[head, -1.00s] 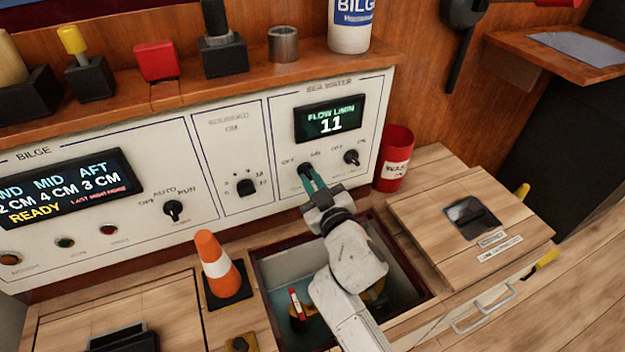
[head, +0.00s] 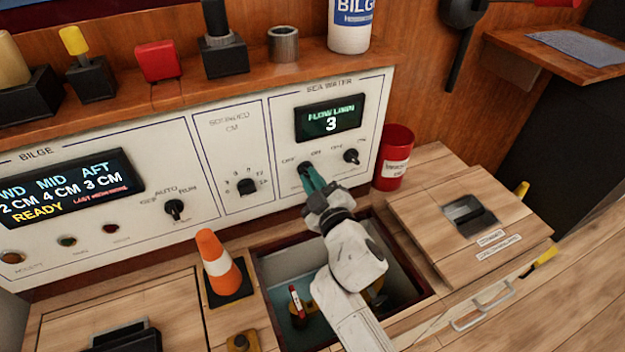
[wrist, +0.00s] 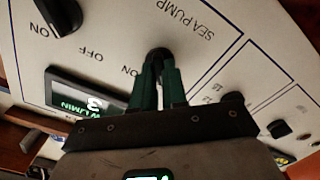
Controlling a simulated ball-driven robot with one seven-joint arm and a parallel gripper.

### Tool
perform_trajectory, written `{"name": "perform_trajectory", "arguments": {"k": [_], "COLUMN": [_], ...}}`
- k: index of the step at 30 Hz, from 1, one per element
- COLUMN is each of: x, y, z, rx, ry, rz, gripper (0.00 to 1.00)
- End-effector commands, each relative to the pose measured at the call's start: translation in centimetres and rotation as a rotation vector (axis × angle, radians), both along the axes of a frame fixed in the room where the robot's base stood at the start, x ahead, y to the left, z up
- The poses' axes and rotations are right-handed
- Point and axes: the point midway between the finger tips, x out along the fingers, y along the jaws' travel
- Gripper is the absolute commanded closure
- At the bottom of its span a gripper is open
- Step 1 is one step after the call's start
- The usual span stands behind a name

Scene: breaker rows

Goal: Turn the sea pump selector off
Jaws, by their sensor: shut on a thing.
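The sea pump selector (wrist: 158,54) is a small black knob on the white SEA WATER panel (head: 368,112), with OFF and ON marks beside it. My gripper (head: 311,180) has its green fingers shut on this knob. In the wrist view my gripper (wrist: 157,72) points straight at the panel with the knob between its fingertips. The fingers hide most of the knob, so I cannot tell exactly where its pointer stands. The flow display (head: 330,121) above it reads 3.
A second black knob (head: 351,156) sits just right of my gripper. An open hatch (head: 420,285) lies below my arm. An orange cone (head: 218,262) stands at its left, a red can (head: 394,160) right of the panel, and a wooden lid (head: 440,228) at right.

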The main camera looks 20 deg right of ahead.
Motion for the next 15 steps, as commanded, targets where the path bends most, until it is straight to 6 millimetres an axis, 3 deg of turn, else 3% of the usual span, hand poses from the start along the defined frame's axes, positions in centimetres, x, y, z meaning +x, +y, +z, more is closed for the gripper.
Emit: {"name": "perform_trajectory", "arguments": {"k": [5, 6, 13, 15], "x": [-0.03, -0.03, -0.02, -0.01], "y": [0.05, 0.05, 0.03, 0.03], "z": [-0.1, -0.1, -0.05, -0.04], "rx": [-0.003, -0.003, -0.001, -0.001], "ry": [0.002, 0.002, 0.001, 0.001], "rz": [0.001, 0.001, 0.001, 0.001], "gripper": [1.0, 0.83, 0.62, 0.62]}}
